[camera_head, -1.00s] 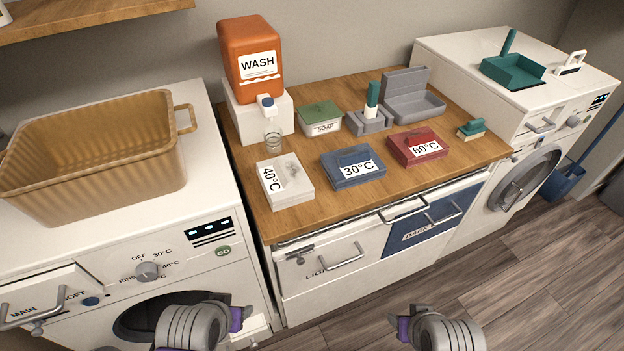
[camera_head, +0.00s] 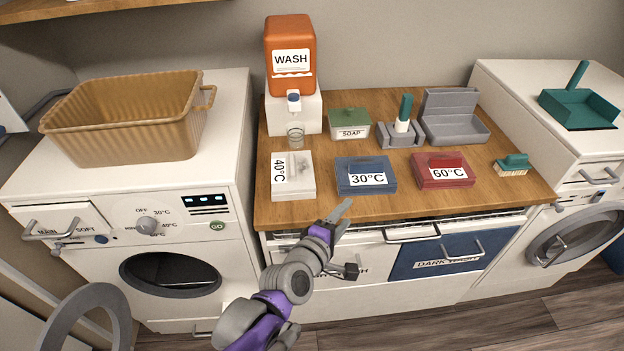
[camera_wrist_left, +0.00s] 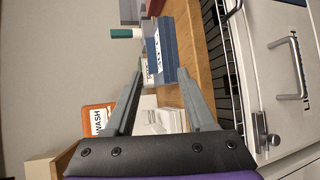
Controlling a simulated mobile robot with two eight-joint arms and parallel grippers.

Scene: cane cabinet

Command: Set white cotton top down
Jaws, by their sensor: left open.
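No white cotton top can be made out in either view. My left gripper (camera_head: 347,240) is open in front of the counter's front edge, below the blue 30°C box (camera_head: 366,176). In the left wrist view its spread fingers (camera_wrist_left: 160,80) have nothing gripped between them. The blue box shows beyond the tips in that view (camera_wrist_left: 162,52). My right gripper is out of view.
The wooden counter (camera_head: 240,222) bears a white 40°C box (camera_head: 293,176), a red 60°C box (camera_head: 444,171) and an orange WASH dispenser (camera_head: 290,60). A tan basket (camera_head: 125,120) stands on the left washer (camera_head: 226,160). Its round door (camera_head: 85,305) stands open.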

